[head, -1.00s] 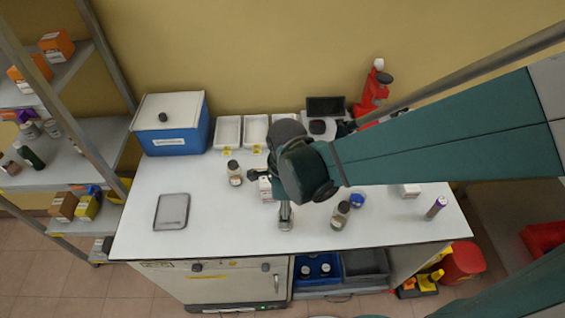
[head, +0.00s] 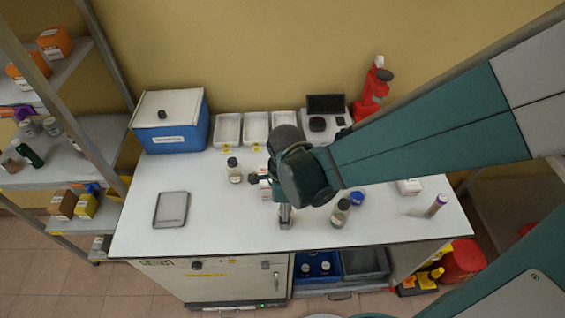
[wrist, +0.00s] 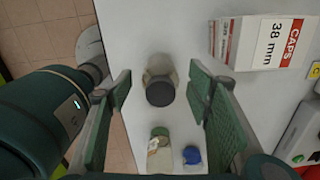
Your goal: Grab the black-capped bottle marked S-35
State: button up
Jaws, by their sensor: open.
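My gripper (head: 286,207) is open above the front middle of the bench. In the wrist view its two green finger pads (wrist: 160,76) stand on either side of a dark-capped bottle (wrist: 160,92), with a gap on both sides. The bottle's body is pale and its label cannot be read. In the head view my gripper largely hides this bottle. A third dark-capped bottle (head: 234,171) stands further back left. No S-35 mark is legible.
A white box marked CAPS 38 mm (wrist: 262,42) stands close beside the right finger. A blue cap (head: 357,197) lies by the second bottle. White trays (head: 227,128) and a blue box (head: 171,132) line the back.

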jog(key=shift+f+b, duration=0.5)
jog(key=shift+f, duration=1.95)
jog(key=shift+c, duration=0.2)
jog(key=c, duration=1)
